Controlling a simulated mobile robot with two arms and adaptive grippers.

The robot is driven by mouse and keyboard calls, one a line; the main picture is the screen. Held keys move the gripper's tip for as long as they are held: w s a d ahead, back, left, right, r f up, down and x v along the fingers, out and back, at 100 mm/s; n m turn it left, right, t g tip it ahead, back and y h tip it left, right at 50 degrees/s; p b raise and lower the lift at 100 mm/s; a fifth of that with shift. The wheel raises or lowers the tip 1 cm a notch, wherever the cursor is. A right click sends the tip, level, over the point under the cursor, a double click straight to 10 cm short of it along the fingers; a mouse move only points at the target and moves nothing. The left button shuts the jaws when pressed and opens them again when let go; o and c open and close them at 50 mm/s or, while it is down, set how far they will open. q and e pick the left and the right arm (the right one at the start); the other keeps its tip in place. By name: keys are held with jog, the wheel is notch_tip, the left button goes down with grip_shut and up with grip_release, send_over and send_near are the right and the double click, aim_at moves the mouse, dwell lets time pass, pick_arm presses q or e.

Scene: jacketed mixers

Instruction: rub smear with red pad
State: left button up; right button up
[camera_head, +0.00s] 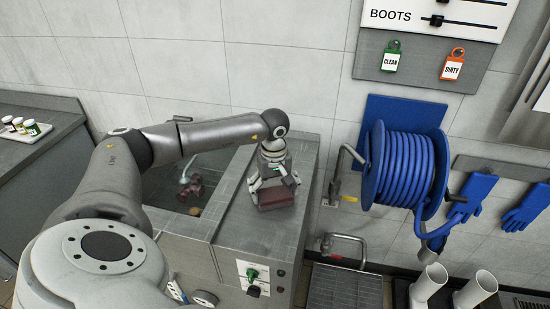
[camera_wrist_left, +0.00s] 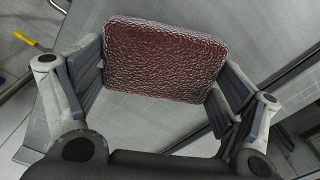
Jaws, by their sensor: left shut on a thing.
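My left gripper (camera_head: 271,184) is shut on a dark red pad (camera_head: 278,199). It points down over the grey steel worktop (camera_head: 232,222) beside the sunken basin. In the left wrist view the pad (camera_wrist_left: 165,58) is a rounded block with a wrinkled, shiny face, held between the two fingers. In the head view the pad is low at the steel top; I cannot tell whether it touches it. I cannot make out a smear on the bare steel; the pad and gripper hide part of the surface. My right gripper is not in view.
The basin (camera_head: 168,172) left of the worktop holds a dark red fitting (camera_head: 195,191). A blue hose reel (camera_head: 405,168) and blue gloves (camera_head: 472,194) hang on the right wall. A green knob (camera_head: 252,274) sits on the front panel. Small jars (camera_head: 31,127) stand far left.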

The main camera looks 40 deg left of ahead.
aim_at(280, 182)
pick_arm(q)
jog(key=shift+w+a+f, duration=0.1)
jog(key=shift+w, duration=0.15)
jog(key=shift+w+a+b, duration=0.3)
jog(key=shift+w+b, duration=0.05)
jog(key=shift+w, duration=0.25)
jog(key=shift+w+a+b, duration=0.3)
jog(key=shift+w+b, duration=0.05)
jog(key=shift+w, duration=0.2)
jog(key=shift+w+a, duration=0.25)
jog(key=shift+w, duration=0.2)
jog(key=shift+w+a+b, duration=0.4)
jog(key=shift+w+b, duration=0.15)
jog(key=shift+w, duration=0.15)
jog(key=shift+w+a+b, duration=0.35)
jog(key=shift+w+b, duration=0.15)
jog(key=shift+w, duration=0.2)
jog(key=shift+w+a+b, duration=0.4)
jog(key=shift+w+a, duration=0.05)
jog(key=shift+w, duration=0.35)
jog(key=shift+w+a+b, duration=0.4)
jog(key=shift+w+a, duration=0.05)
jog(key=shift+w, duration=0.35)
jog(key=shift+w+a, duration=0.3)
jog(key=shift+w, duration=0.2)
jog(key=shift+r+p, duration=2.25)
jog(key=shift+r, duration=0.9)
